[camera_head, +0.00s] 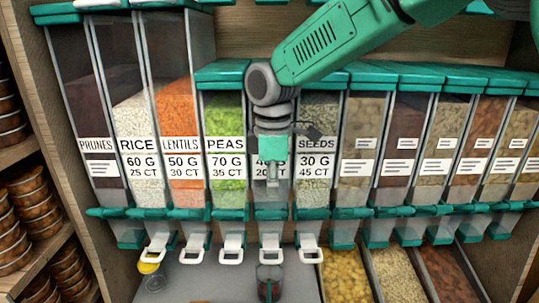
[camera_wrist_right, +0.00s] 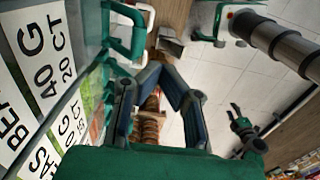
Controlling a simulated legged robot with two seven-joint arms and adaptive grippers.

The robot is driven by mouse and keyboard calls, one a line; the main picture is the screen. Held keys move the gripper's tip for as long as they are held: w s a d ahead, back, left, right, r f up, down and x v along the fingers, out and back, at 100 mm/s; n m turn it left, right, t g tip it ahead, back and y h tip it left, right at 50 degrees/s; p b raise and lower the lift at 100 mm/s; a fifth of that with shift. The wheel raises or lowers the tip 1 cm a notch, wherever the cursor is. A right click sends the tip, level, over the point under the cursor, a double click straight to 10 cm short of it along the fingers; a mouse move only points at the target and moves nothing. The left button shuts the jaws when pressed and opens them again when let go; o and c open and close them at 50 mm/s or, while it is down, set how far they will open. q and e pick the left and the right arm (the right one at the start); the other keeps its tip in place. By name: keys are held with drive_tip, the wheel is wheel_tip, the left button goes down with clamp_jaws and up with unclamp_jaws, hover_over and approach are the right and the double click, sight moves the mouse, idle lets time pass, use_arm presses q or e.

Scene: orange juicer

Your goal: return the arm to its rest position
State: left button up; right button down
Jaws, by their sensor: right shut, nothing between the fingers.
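My right arm comes in from the upper right in the head view. Its gripper (camera_head: 272,178) hangs down in front of a dispenser whose label is partly covered, between the peas dispenser (camera_head: 226,128) and the seeds dispenser (camera_head: 319,115). In the right wrist view the right gripper (camera_wrist_right: 160,72) is shut and empty. Beside it there is a label (camera_wrist_right: 40,62) reading 40 G, 20 CT. I cannot tell whether the gripper touches the dispenser. My left gripper is not seen in the head view.
White levers (camera_head: 233,246) stick out below the labelled dispensers. A clear cup with dark red contents (camera_head: 269,284) stands under the partly covered dispenser. Open bins (camera_head: 346,277) stand lower right. Brown stacked bowls (camera_head: 28,190) fill the left shelves. Tiled floor (camera_wrist_right: 227,72) shows in the wrist view.

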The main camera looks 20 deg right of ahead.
drive_tip(key=shift+s+r, duration=0.25)
drive_tip(key=shift+r, duration=0.05)
drive_tip(key=s+d+f+m+y+b, duration=0.1)
drive_tip(key=s+f+m+b, duration=0.35)
drive_tip(key=f, duration=1.35)
drive_tip(key=s+d+f+m+b, duration=0.15)
drive_tip(key=s+f+b, duration=0.45)
drive_tip(key=f, duration=1.1)
drive_tip(key=s+d+f+m+b, duration=0.4)
drive_tip(key=s+d+f, duration=0.1)
drive_tip(key=s+f, duration=0.4)
drive_tip(key=s+d+f+m+h+b, duration=0.1)
drive_tip(key=s+d+f+m+b, duration=0.3)
drive_tip(key=s+f, duration=0.6)
drive_tip(key=s, duration=0.3)
drive_tip(key=shift+s+d+t, duration=0.25)
drive_tip(key=shift+d+t, duration=0.05)
drive_tip(key=shift+d, duration=0.1)
drive_tip(key=shift+w, duration=0.15)
